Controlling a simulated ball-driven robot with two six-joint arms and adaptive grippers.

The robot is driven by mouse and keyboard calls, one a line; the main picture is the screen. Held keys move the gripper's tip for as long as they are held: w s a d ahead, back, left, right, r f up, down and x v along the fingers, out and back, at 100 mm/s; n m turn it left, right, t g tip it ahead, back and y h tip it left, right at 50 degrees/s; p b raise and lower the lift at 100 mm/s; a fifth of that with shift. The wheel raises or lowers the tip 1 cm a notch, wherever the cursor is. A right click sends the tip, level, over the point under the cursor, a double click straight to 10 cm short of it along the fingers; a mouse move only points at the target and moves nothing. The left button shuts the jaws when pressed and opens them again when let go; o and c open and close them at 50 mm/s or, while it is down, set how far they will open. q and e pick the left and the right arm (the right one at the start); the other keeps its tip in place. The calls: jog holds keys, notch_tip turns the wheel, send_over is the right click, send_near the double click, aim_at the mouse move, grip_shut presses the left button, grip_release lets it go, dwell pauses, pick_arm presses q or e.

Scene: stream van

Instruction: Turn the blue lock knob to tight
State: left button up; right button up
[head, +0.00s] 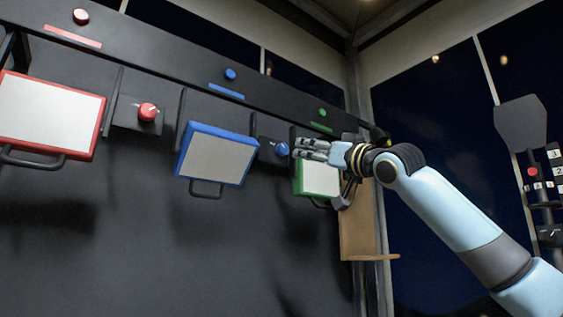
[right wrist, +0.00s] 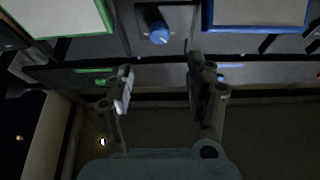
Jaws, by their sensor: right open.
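The blue lock knob (head: 282,150) sits on a dark plate between the blue-framed panel (head: 216,155) and the green-framed panel (head: 319,180). In the right wrist view the blue knob (right wrist: 159,33) is ahead of the fingers, near the top middle. My right gripper (head: 308,149) is open, with its fingers pointing left toward the knob; a gap shows between them and the knob. In the right wrist view the open jaws (right wrist: 157,85) are empty, and the knob lies beyond the fingertips, between their lines. My left gripper is not in view.
A red knob (head: 148,112) sits beside the red-framed panel (head: 48,115) at left. Red, blue (head: 230,74) and green (head: 322,112) buttons line the dark rail above. A brown board (head: 357,230) stands below my right wrist. Dark wall below the panels is clear.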

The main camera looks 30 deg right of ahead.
aim_at(285, 148)
jog(key=p+x, duration=0.5)
jog(key=x, duration=0.4)
jog(key=shift+w+p, duration=0.15)
jog(key=shift+p, duration=0.15)
jog(key=shift+w+r, duration=0.1)
jog(key=shift+w, duration=0.6)
jog(key=shift+c, duration=0.5)
grip_shut()
